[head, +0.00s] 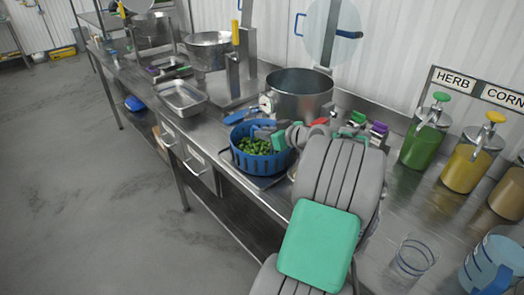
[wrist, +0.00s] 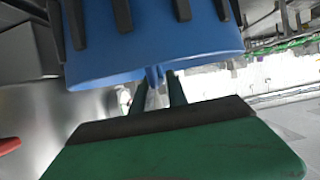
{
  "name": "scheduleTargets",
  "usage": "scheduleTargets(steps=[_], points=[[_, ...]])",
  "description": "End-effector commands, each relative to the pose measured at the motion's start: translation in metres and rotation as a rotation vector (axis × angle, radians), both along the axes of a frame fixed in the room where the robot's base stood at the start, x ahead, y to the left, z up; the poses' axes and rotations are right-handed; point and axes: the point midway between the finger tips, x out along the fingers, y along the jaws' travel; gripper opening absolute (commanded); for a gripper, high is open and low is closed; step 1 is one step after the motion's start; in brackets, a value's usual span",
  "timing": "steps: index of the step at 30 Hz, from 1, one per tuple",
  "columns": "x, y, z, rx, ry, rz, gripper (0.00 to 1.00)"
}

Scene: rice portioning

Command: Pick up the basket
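The blue basket (head: 262,164) holds green vegetables and sits upright on a dark flat base on the steel counter, in front of the large pot. Its slotted wall fills the top of the wrist view (wrist: 215,48), with a small blue tab at its edge. My gripper (head: 276,138) is at the basket's right side, close to the rim. In the wrist view its two dark green fingers (wrist: 160,88) stand apart and reach up to the blue tab. Whether they press on the tab cannot be seen. My arm hides part of the basket's right side.
A large steel pot (head: 298,92) stands close behind the basket. A steel tray (head: 182,97) is to the left. Sauce dispensers (head: 467,165), a clear cup (head: 413,257) and a blue-marked jug (head: 490,265) stand to the right. The counter's front edge is close to the basket.

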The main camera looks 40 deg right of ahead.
Motion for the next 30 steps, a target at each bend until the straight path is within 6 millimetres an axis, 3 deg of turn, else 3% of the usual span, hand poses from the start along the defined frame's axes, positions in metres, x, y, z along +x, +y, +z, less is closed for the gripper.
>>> scheduleTargets(steps=[6, 30], points=[[-0.0001, 0.0003, 0.0001, 0.000, 0.000, 0.001, 0.00], [0.0002, 0.0010, -0.0001, 0.001, 0.000, 0.002, 0.00]])
